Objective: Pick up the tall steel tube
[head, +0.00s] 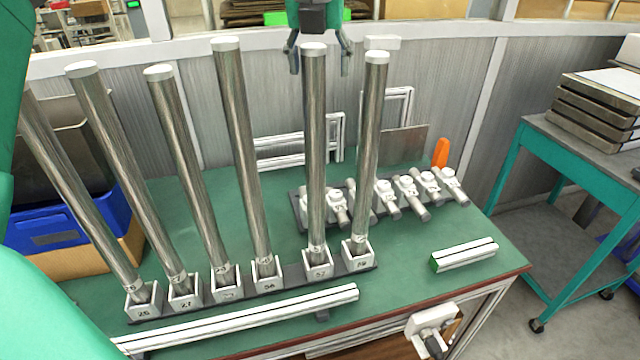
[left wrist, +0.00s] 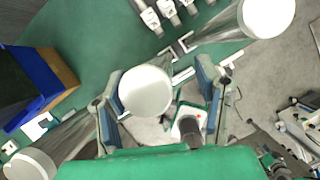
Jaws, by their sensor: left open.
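Several tall steel tubes with pale caps stand in a row of numbered holders on the green table (head: 400,255). My left gripper (head: 318,62) comes down from above at the tube (head: 314,150) in the holder marked 57 (head: 317,266). Its fingers are open, one on each side of the tube's top, with gaps visible. In the left wrist view this tube's cap (left wrist: 146,91) lies between the open fingers, nearer the left one. The tube to its right (head: 369,150) stands close by; its cap (left wrist: 268,17) is at the upper right there. My right gripper is out of view.
More tubes stand to the left, including one close by (head: 243,150). Behind the row lies a rack of white-and-grey fittings (head: 388,192). White profiles (head: 250,317) lie along the front. A blue bin (head: 50,235) is at the left, a teal cart (head: 580,160) at the right.

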